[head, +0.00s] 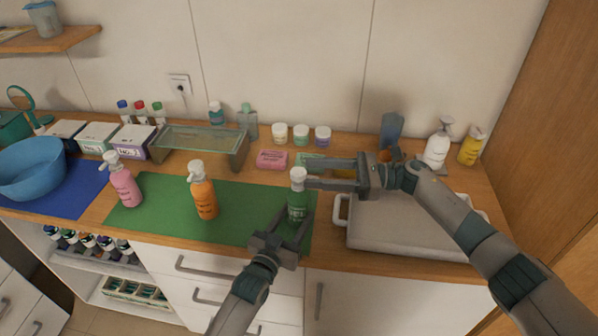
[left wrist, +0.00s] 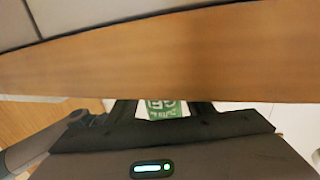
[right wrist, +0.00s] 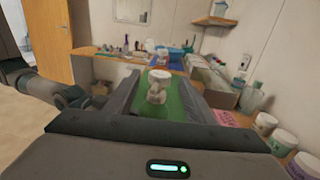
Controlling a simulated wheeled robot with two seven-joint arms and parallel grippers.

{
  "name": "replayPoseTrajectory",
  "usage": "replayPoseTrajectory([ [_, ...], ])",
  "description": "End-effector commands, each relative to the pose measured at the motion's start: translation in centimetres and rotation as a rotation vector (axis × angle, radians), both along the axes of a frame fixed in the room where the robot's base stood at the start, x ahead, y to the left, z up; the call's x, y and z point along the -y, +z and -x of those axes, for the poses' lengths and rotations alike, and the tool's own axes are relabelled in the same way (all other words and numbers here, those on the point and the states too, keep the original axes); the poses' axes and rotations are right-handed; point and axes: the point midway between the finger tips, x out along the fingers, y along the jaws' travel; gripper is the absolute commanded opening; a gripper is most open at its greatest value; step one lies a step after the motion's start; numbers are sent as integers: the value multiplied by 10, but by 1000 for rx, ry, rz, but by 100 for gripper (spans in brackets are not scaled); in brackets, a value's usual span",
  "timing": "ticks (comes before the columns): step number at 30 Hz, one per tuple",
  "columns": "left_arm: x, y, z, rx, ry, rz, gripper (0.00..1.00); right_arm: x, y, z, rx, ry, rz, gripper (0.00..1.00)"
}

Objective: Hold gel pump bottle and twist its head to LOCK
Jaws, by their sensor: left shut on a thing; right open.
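The green gel pump bottle (head: 297,207) stands upright on the right end of the green mat (head: 240,232). Its white pump head (head: 298,176) is on top. My left gripper (head: 290,222) is shut on the bottle's body from the front. In the left wrist view, part of the green and white gel label (left wrist: 163,109) shows between the fingers. My right gripper (head: 308,175) is open at the pump head's height, coming from the right. In the right wrist view, the white pump head (right wrist: 158,86) shows between the spread fingers, with a gap on each side.
An orange pump bottle (head: 203,198) and a pink one (head: 124,186) stand left on the mat. A grey lidded box (head: 400,228) lies right of the bottle. A pink soap box (head: 271,160) and small jars (head: 280,134) sit behind. A blue bowl (head: 30,172) is far left.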

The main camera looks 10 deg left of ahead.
Motion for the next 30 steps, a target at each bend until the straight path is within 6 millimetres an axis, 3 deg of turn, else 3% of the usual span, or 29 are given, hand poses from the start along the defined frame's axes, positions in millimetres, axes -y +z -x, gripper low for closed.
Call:
replayPoseTrajectory([
  [7, 0, 0, 0, -1, 0, 0, 17, 28, 0, -2, 0, -1, 0, 49],
  [21, 0, 0, 0, -1, 0, 0, 17, 32, 0, -3, 0, 0, -1, 49],
  [22, 0, 0, 0, -1, 0, 0, 50, 32, 0, -3, 0, 0, -1, 49],
  [24, 0, 0, 0, -1, 0, 0, 66, 32, 0, -3, 0, 0, -1, 49],
  [30, 0, 0, 0, 0, 0, 0, 69, 32, 0, -3, 0, 0, -1, 49],
])
